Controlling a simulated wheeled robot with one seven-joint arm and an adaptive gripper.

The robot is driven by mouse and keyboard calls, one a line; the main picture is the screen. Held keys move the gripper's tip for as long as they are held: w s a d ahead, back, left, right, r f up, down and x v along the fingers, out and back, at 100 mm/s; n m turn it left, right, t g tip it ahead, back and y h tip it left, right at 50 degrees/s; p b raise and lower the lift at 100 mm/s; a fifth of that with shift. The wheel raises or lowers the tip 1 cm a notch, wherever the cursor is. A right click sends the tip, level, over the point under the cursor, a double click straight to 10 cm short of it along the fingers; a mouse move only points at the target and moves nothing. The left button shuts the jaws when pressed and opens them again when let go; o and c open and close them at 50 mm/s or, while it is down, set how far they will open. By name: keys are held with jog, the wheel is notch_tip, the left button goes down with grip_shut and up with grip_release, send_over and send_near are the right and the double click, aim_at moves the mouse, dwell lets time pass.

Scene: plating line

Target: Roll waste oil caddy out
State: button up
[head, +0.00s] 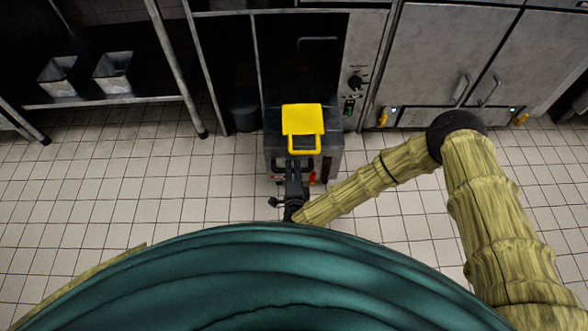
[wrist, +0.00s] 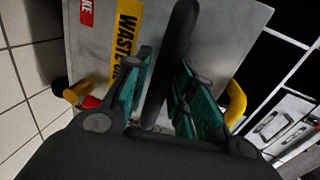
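The waste oil caddy (head: 328,160) is a grey metal box on the floor in front of the kitchen units, with a yellow piece (head: 302,120) on top. In the wrist view its grey face (wrist: 205,20) carries a yellow label reading "WASTE" and a red label. A dark bar (wrist: 180,35) stands out from that face. My gripper (head: 293,178) is at the caddy's near side. In the wrist view its green fingers (wrist: 163,75) are parted on both sides of the bar, with a narrow gap showing at the left finger.
A dark metal shelf with two metal containers (head: 113,72) stands at the left. A dark bin (head: 243,112) is just left of the caddy. Steel cabinets (head: 450,60) are at the right. Tiled floor (head: 120,190) is clear on the left and right.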

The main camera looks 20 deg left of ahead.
jog(key=shift+o, duration=0.5)
jog(key=shift+d, duration=0.1)
jog(key=v, duration=1.2)
jog(key=shift+w, duration=0.1)
